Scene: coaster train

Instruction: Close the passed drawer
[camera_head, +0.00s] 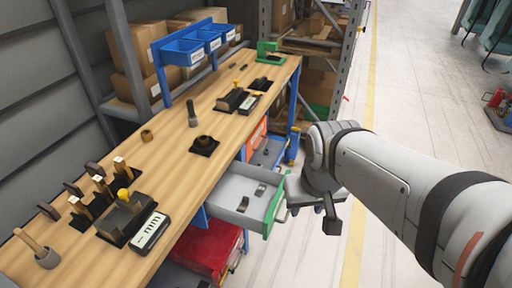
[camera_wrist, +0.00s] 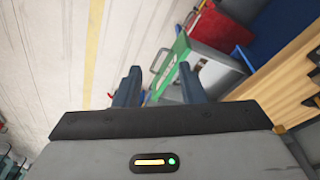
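A grey drawer with a green front (camera_head: 273,213) is pulled out from under the wooden workbench. Two small dark parts lie inside it. Its label is too small to read. In the wrist view its green front (camera_wrist: 172,68) and pale handle (camera_wrist: 159,61) show just beyond my fingertips. My gripper (camera_head: 322,212) is just right of the drawer front in the head view, at about its height. In the wrist view my gripper (camera_wrist: 159,80) has its fingers apart with nothing held between them. I cannot tell whether a finger touches the handle.
A red drawer or bin (camera_head: 208,248) sits below the green-fronted drawer. A blue open drawer (camera_head: 268,152) lies farther back. The workbench (camera_head: 185,165) bears tools and parts. A shelf post (camera_head: 345,70) stands behind. The floor right of the yellow line is clear nearby.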

